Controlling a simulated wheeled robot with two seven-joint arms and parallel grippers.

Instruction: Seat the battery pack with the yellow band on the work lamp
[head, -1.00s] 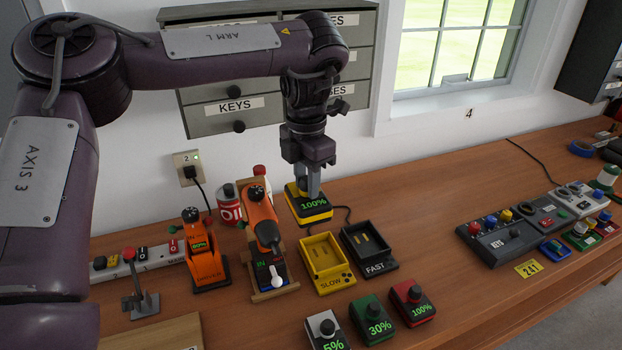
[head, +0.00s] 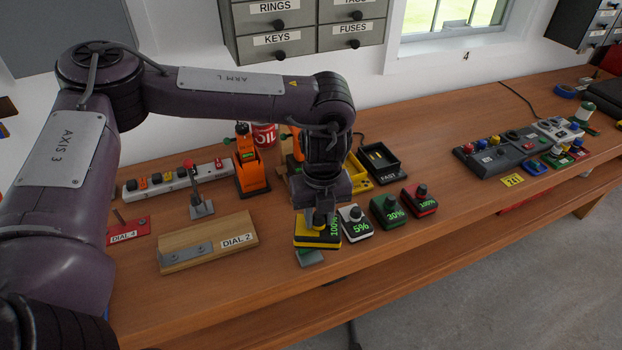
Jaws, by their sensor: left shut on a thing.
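My left gripper (head: 323,212) points down and is shut on the battery pack with the yellow band (head: 312,238), which has a dark top and a green "100%" readout. The pack is at the front of the bench, left of the white 5% pack. A small grey-green piece (head: 311,258) shows just below its front edge; I cannot tell whether the pack touches it or the bench. I cannot make out the work lamp for sure. My right gripper is not in view.
White 5% (head: 355,226), green 30% (head: 389,214) and red 100% (head: 420,200) packs stand close on the right. Behind are the yellow charger (head: 358,178), mostly hidden, and the black FAST charger (head: 381,162). The DIAL 2 board (head: 190,262) lies left. An orange driver (head: 250,170) stands behind.

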